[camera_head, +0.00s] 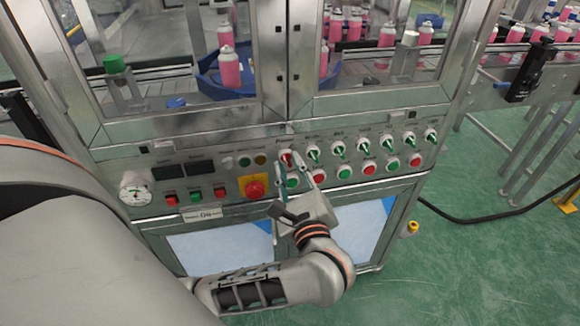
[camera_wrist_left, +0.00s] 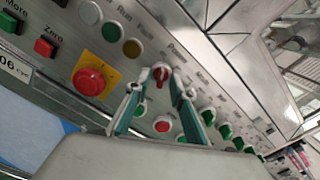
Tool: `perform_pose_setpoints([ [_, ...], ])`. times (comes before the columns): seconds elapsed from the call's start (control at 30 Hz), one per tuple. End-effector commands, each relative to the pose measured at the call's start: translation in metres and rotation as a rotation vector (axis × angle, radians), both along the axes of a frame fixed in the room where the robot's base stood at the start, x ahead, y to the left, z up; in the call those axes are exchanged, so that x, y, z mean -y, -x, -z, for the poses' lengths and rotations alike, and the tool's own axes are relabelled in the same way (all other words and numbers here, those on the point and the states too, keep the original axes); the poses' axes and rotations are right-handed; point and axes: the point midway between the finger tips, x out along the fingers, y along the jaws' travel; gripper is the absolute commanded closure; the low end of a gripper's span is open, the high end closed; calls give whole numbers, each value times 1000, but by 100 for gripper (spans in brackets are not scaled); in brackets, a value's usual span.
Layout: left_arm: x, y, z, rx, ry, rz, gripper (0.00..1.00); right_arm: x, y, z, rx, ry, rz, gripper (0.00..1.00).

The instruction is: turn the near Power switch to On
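The near Power switch is a red-handled knob (camera_head: 286,158) on the cabinet's control panel, at the left end of the upper row of knobs. In the left wrist view the red knob (camera_wrist_left: 161,77) shows its handle roughly upright under a partly readable "Power" label. My left gripper (camera_head: 293,165) is in front of the panel, its fingers pointing at the knob. In the left wrist view its fingertips (camera_wrist_left: 161,82) stand apart, one on each side of the red knob, with small gaps; contact cannot be made out. My right gripper is not in view.
Several green-handled knobs (camera_head: 338,149) continue the row to the right, with green and red buttons (camera_head: 344,172) below. A red emergency button on a yellow plate (camera_head: 254,188) sits close to the left of my gripper. Cabinet windows and pink cans (camera_head: 229,68) are above.

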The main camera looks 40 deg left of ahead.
Motion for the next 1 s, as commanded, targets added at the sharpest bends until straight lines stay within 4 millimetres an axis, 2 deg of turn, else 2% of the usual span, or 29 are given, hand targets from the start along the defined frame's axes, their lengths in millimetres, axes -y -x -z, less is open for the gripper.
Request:
perform_pose_setpoints([
  [0.23, -1, -1, 0, 0, 0, 0, 77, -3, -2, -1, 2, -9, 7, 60],
  [0.27, -1, -1, 0, 0, 0, 0, 80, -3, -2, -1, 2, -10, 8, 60],
  [0.33, -1, -1, 0, 0, 0, 0, 98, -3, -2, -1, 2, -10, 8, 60],
  [0.37, -1, -1, 0, 0, 0, 0, 100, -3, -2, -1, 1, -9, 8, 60],
  [0.77, -1, 0, 0, -23, -18, 0, 100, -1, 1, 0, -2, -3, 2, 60],
  [1.0, -1, 1, 0, -119, -98, -1, 100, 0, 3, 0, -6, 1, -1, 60],
])
